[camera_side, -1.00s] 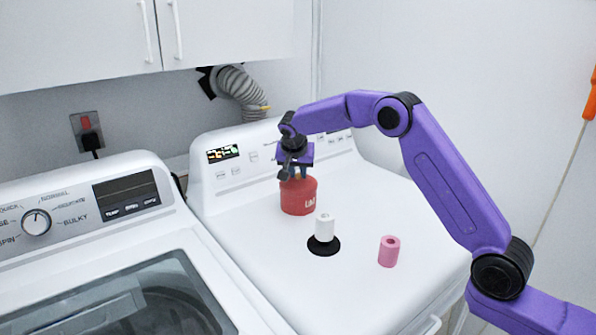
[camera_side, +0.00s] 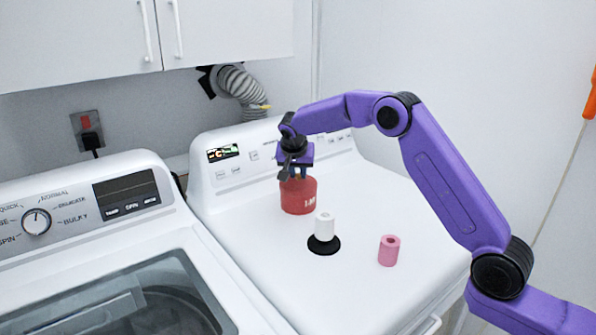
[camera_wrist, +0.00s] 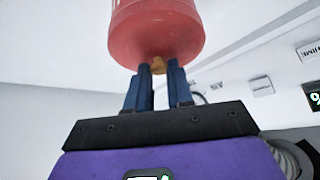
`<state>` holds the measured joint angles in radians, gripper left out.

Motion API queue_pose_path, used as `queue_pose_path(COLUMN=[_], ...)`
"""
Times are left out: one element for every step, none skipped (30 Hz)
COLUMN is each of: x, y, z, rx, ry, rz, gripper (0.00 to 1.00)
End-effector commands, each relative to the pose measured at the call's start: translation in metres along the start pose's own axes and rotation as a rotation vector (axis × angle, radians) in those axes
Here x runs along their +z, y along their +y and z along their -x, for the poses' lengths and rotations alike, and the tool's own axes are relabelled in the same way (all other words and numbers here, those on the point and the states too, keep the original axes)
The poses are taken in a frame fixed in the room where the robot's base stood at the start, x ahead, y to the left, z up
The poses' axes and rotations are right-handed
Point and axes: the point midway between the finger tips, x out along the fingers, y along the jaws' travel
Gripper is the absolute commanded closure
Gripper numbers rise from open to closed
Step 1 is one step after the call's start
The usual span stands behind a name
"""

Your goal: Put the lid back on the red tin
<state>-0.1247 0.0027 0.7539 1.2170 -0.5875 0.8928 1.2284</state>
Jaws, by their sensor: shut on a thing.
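The red tin (camera_side: 298,198) stands upright on the white machine top in the side view, with pale marks on its front. My gripper (camera_side: 299,173) points down right over it. In the wrist view a round red surface (camera_wrist: 158,30) fills the top middle. My blue fingers (camera_wrist: 159,72) are shut on a small tan knob (camera_wrist: 158,64) at its near side. The knob appears to belong to the lid. I cannot make out the seam between lid and tin, so whether the lid sits fully down is unclear.
A white cylinder (camera_side: 324,224) stands on a black disc (camera_side: 324,246) in front of the tin. A pink hollow cylinder (camera_side: 389,251) stands to the right. The control panel (camera_side: 228,160) rises behind the tin. The machine top's front is clear.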

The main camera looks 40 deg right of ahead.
Motion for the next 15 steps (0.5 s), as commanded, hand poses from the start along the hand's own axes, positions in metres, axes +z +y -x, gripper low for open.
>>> queue_pose_path(x=[-0.0001, -0.0002, -0.0001, 0.0, 0.0, 0.0001, 0.0001, 0.0001, 0.0001, 0.0001, 0.0001, 0.0, 0.0, 0.0, 0.0], y=[-0.0001, -0.0001, -0.0001, -0.0001, -0.0001, -0.0002, -0.0002, -0.0002, -0.0002, -0.0002, -0.0002, -0.0001, -0.0002, -0.0001, -0.0001], z=[0.0001, 0.0001, 0.0001, 0.0, -0.0002, -0.0002, -0.0002, -0.0002, -0.0002, -0.0002, -0.0002, -0.0002, -0.0002, -0.0002, -0.0002], rx=[0.0, 0.0, 0.0, 0.0, 0.0, -0.001, -0.001, -0.001, -0.001, -0.001, -0.001, -0.001, -0.001, -0.001, -0.001], ry=[0.0, 0.0, 0.0, 0.0, 0.0, 0.0, 0.0, 0.0, 0.0, 0.0, 0.0, 0.0, 0.0, 0.0, 0.0], rz=[0.0, 0.0, 0.0, 0.0, 0.0, 0.0, 0.0, 0.0, 0.0, 0.0, 0.0, 0.0, 0.0, 0.0, 0.0], gripper=[1.0, 1.0, 1.0, 1.0, 1.0, 1.0, 1.0, 1.0, 1.0, 1.0, 1.0, 1.0, 1.0, 1.0, 0.69])
